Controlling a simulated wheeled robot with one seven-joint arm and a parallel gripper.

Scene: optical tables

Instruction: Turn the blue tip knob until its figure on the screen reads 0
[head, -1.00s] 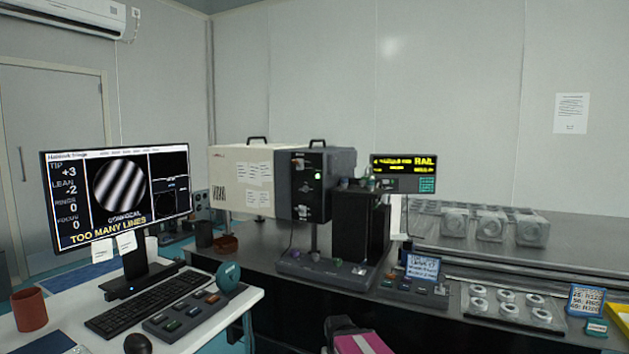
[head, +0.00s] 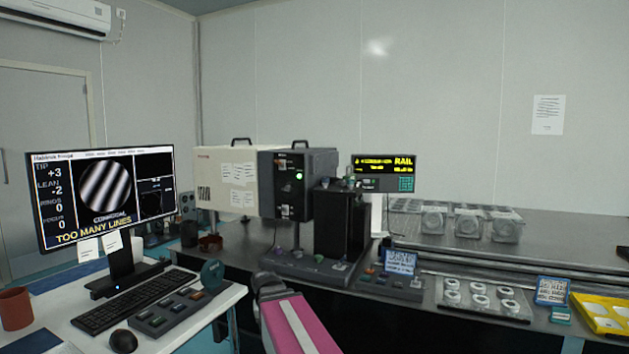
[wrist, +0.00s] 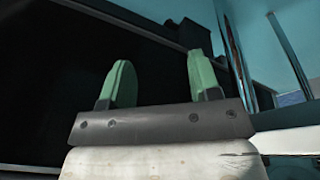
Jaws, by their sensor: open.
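The screen (head: 105,200) on the left desk reads TIP +3, LEAN -2, RINGS 0 and FOCUS 0. It shows slanted stripes in a circle and the words TOO MANY LINES. Several small knobs (head: 297,253) sit on the dark base of the bench instrument (head: 308,190). They are too small for me to tell surely which is the blue tip knob. My gripper (wrist: 158,72) is open and empty in the wrist view, its two green fingers apart. It faces a dark surface and touches no knob there. In the head view only my arm shows clearly, low in front of the bench.
A button box (head: 180,312), keyboard (head: 133,302) and mouse (head: 123,341) lie on the white desk. A small control box (head: 390,286) stands right of the instrument. A lens tray (head: 480,297) and a yellow tray (head: 600,318) lie further right.

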